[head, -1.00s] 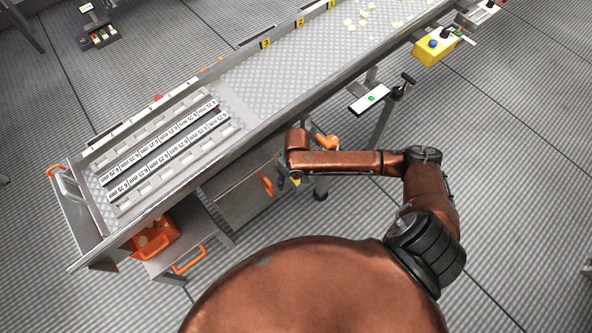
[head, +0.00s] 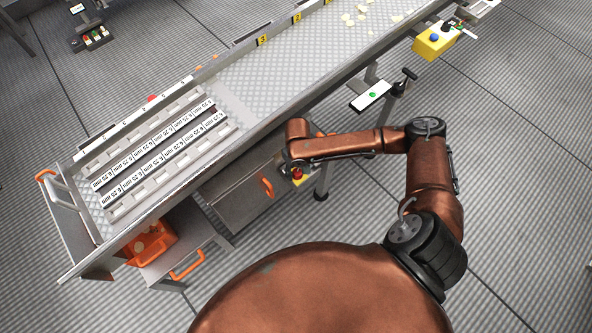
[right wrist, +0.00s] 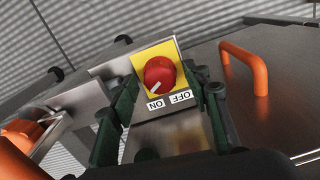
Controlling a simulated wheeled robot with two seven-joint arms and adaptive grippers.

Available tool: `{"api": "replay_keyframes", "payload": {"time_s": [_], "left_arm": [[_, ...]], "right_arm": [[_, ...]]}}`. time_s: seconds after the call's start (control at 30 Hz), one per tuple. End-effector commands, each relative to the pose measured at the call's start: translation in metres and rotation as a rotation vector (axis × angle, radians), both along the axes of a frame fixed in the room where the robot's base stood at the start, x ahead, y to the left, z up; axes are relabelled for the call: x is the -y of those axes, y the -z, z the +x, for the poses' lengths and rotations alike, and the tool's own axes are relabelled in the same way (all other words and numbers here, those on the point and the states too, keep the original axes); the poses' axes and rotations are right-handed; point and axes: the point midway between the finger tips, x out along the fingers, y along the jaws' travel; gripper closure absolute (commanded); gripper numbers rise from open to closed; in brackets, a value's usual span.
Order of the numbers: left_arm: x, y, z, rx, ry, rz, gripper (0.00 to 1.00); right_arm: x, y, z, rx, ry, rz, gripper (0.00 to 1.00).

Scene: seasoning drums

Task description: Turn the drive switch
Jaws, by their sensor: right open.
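The drive switch (right wrist: 160,72) is a round red knob on a yellow plate. In the right wrist view it sits between my fingers, and its white mark points to the lower left, on the side of the ON label (right wrist: 156,104) rather than the OFF label (right wrist: 181,97). In the head view the red knob (head: 297,173) shows just below the end of my right arm, under the table edge. My right gripper (right wrist: 163,88) is open, with a dark green finger on each side of the switch. I cannot tell whether the fingers touch the knob. My left gripper is out of view.
The long metal conveyor table (head: 250,88) runs above the switch. Orange handles (right wrist: 243,66) flank it, one close on the right. A steel drawer cabinet (head: 232,195) and an orange bin (head: 152,243) are under the table. A yellow button box (head: 436,41) is farther right.

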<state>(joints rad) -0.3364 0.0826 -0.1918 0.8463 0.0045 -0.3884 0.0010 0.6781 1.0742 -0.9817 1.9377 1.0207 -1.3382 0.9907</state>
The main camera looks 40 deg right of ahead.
Motion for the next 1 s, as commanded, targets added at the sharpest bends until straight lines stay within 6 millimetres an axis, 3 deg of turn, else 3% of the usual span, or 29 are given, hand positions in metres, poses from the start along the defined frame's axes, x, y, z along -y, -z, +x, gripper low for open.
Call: {"api": "replay_keyframes", "payload": {"time_s": [0.33,0.93,1.0], "left_arm": [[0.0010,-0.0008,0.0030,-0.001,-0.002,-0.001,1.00],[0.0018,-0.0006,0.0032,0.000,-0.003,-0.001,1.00],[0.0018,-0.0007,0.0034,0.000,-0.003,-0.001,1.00]], "right_arm": [[0.0001,0.0029,0.0001,0.001,0.000,0.000,0.56],[0.0001,0.0030,0.0000,0.000,0.000,-0.001,0.98],[0.0001,0.0029,0.0000,0.000,-0.001,-0.001,0.98]]}}
